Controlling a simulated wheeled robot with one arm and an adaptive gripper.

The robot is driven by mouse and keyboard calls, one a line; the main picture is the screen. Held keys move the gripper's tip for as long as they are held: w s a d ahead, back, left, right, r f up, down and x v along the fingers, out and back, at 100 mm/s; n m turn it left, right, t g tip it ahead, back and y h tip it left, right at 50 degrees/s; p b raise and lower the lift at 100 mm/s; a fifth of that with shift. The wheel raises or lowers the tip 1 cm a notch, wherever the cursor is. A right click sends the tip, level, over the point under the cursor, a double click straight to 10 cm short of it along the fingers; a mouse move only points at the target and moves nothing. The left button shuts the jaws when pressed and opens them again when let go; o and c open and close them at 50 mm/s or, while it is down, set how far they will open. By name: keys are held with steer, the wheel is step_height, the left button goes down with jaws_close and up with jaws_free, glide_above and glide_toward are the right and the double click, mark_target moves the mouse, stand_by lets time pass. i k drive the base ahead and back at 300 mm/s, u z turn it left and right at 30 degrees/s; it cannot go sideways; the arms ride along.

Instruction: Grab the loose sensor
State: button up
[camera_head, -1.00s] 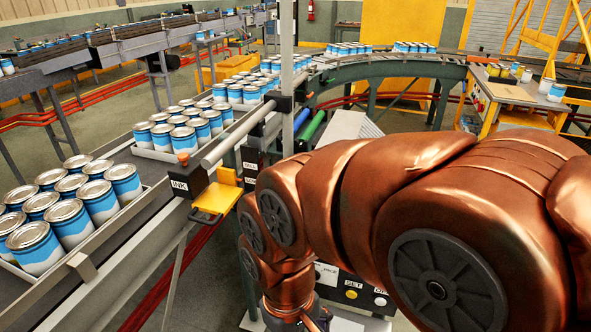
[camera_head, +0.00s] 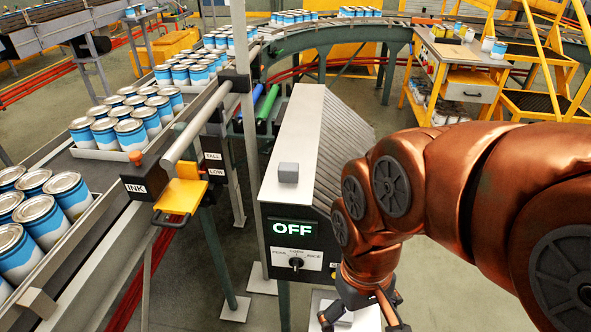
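No part is labelled as the loose sensor, so I cannot tell for sure which it is. A small plain grey block (camera_head: 288,172) sits on the flat top of the control box (camera_head: 303,130). A yellow bracket (camera_head: 181,196) with an orange knob is fixed at the conveyor's side, near the labels INK, TALL and LOW. My gripper (camera_head: 361,316) hangs at the bottom, right of the control box and lower than its top. Its dark fingers are spread, apart from the grey block and the bracket. A pale surface shows below them; the fingertips are partly cut off.
The control box reads OFF above a rotary knob (camera_head: 296,263). The conveyor (camera_head: 110,172) at left carries trays of blue-and-white cans. A roller curve (camera_head: 345,32) runs behind. A yellow workbench (camera_head: 455,62) and yellow steps (camera_head: 540,75) stand at back right. Open floor lies between.

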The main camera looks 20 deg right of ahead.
mark_target(287, 172)
steer(key=u, duration=2.45)
steer(key=k, duration=0.4)
steer(key=z, duration=1.3)
